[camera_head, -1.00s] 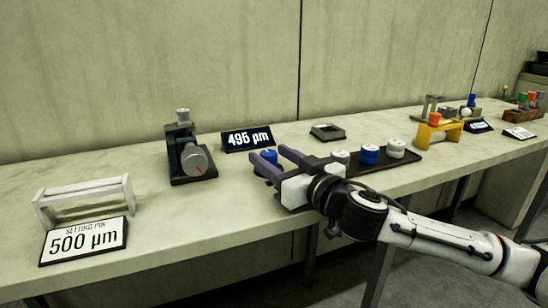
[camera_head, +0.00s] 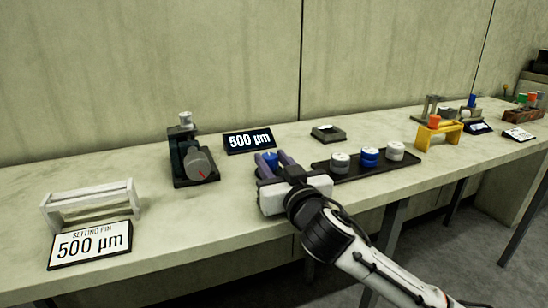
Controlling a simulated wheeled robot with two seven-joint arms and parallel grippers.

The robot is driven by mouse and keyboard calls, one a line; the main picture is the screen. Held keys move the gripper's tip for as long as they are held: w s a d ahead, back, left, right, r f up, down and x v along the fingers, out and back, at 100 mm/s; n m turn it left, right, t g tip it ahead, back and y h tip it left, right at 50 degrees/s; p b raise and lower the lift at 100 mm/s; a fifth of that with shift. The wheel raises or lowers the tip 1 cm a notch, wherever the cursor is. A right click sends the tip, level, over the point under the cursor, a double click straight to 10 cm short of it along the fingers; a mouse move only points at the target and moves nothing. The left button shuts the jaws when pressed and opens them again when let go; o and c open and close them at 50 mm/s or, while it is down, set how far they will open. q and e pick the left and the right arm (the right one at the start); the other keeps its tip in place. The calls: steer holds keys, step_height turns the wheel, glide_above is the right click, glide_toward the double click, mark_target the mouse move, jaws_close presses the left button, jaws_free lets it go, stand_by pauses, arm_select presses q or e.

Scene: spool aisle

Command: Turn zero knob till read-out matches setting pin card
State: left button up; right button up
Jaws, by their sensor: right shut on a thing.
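The dark read-out (camera_head: 249,140) at the back of the bench shows 500 µm. The white setting pin card (camera_head: 90,244) at the front left also reads 500 µm. My right gripper (camera_head: 274,160) reaches in from the lower right and is shut on the blue zero knob (camera_head: 269,159), which shows between its purple fingers. The knob's lower part is hidden by the gripper. A dark gauge (camera_head: 191,158) with a grey dial and red mark stands left of the read-out. My left gripper is not in view.
A white rack (camera_head: 92,206) stands behind the card. A black tray (camera_head: 375,167) with grey, blue and white spools lies right of my gripper. A small dark square dish (camera_head: 327,133) and a yellow stand (camera_head: 438,133) are farther right. The bench between card and gauge is clear.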

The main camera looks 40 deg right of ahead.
steer(key=shift+w+a+r+m+g+h, duration=0.1)
steer(key=shift+m+g+h, duration=0.2)
steer(key=shift+m+h, duration=0.3)
steer(key=shift+a+m+g+h, duration=0.1)
steer(key=shift+m+g+h, duration=0.25)
steer(key=shift+h, duration=0.45)
steer(key=shift+d, duration=0.1)
steer(key=o, duration=1)
steer(key=shift+o, duration=0.2)
steer(key=shift+s+a, duration=0.25)
steer(key=shift+s, duration=0.05)
steer(key=v, duration=0.9)
steer(key=shift+s+a+p, duration=0.15)
steer(key=shift+s+p, duration=0.15)
